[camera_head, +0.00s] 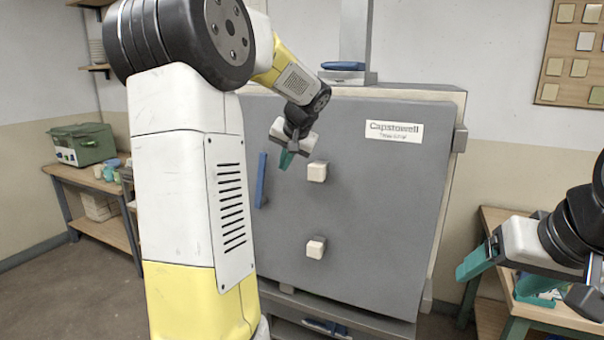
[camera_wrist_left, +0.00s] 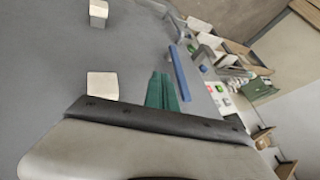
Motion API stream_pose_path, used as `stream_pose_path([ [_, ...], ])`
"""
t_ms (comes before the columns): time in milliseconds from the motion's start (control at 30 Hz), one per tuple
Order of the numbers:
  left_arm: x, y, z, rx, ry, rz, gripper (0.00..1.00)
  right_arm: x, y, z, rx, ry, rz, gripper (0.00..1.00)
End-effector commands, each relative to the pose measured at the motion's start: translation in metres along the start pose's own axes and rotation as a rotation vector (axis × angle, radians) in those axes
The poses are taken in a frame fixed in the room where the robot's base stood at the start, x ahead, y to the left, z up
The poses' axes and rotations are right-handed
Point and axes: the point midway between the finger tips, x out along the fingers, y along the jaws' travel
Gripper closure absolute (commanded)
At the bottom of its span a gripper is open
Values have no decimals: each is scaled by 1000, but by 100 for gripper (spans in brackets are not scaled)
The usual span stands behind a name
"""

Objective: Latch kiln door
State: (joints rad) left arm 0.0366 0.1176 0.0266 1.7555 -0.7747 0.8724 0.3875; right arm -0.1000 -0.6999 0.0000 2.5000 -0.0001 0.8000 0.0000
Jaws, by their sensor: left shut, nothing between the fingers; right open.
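The grey kiln door (camera_head: 370,215) stands in the middle of the head view and looks closed against the kiln body (camera_head: 440,200). A blue bar-shaped handle (camera_head: 261,180) is upright near the door's left edge; it also shows in the left wrist view (camera_wrist_left: 180,73). My left gripper (camera_head: 285,158) is shut and empty in front of the door's upper left, right of and a little above the blue handle. Its teal fingers (camera_wrist_left: 161,92) point toward the handle in the left wrist view, apart from it. My right gripper (camera_head: 480,262) is open, far to the right, away from the door.
Two pale blocks (camera_head: 317,171) (camera_head: 316,247) stick out from the door face. A blue-topped part (camera_head: 344,66) sits on the kiln's top. A bench (camera_head: 85,175) with a green box (camera_head: 82,144) is at left; a table (camera_head: 540,308) with teal items is at right.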

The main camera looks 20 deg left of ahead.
Motion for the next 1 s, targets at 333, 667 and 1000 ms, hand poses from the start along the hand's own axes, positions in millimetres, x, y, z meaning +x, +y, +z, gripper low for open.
stream_pose_path([
  [333,21,-9,-20,6,4,-54,100,0,0,0,0,0,0,23],
  [667,28,-9,-19,6,2,-53,100,0,0,0,0,0,0,23],
  [1000,91,-12,-18,5,-2,-52,100,0,0,0,0,0,0,23],
])
